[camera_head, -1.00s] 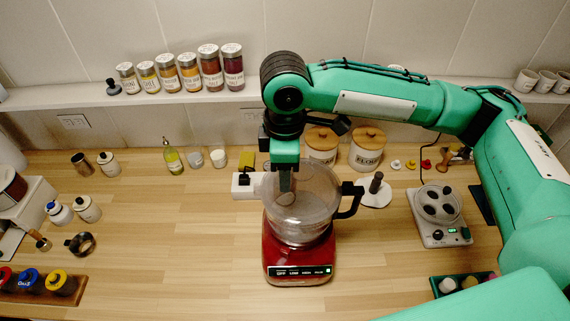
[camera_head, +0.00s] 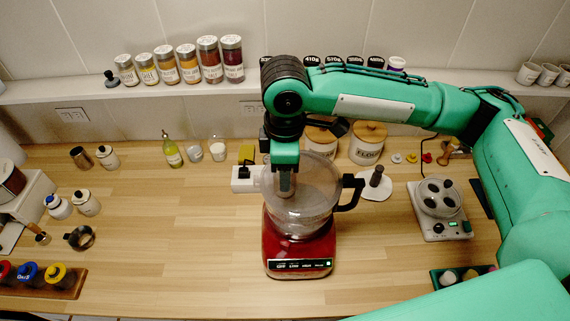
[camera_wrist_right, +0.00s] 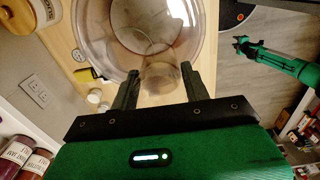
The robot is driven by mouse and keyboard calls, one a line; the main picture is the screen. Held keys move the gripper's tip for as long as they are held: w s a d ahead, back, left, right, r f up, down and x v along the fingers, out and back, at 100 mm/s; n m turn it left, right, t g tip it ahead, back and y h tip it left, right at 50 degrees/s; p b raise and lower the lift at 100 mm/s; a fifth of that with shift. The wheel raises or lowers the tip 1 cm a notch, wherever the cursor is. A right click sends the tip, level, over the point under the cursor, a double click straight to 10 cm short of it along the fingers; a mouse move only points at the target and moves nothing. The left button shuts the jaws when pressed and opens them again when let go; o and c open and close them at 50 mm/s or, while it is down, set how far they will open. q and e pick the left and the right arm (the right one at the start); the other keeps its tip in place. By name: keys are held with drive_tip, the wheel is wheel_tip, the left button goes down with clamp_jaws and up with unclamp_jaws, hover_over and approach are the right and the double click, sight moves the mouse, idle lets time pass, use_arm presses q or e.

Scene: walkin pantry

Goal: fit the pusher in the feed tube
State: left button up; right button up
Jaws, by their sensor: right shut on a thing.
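The red food processor (camera_head: 299,247) stands upright on the counter with its clear bowl (camera_head: 318,200) and black handle (camera_head: 352,193) on it. My right gripper (camera_head: 286,186) points down over the left part of the bowl's top. In the right wrist view its two dark fingers (camera_wrist_right: 161,86) sit on either side of a translucent brownish cylinder, apparently the pusher (camera_wrist_right: 160,77), and are shut on it. The pusher is at the bowl's near rim in that view; how deep it sits in the feed tube cannot be told. My left gripper (camera_wrist_right: 243,46) shows small in the wrist view, away from the processor.
A white disc with a dark post (camera_head: 376,180) and a scale (camera_head: 440,211) stand to the right. A white block with a yellow-black top (camera_head: 244,177) is close behind the bowl on the left. Lidded canisters (camera_head: 368,143) stand behind.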

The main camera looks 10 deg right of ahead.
drive_tip(key=shift+f+b, duration=0.35)
drive_tip(key=shift+f, duration=0.8)
drive_tip(key=o, duration=1)
wheel_tip(320, 180, up, 14)
drive_tip(key=b, duration=0.4)
drive_tip(key=shift+s+f, duration=0.1)
drive_tip(key=shift+f, duration=0.05)
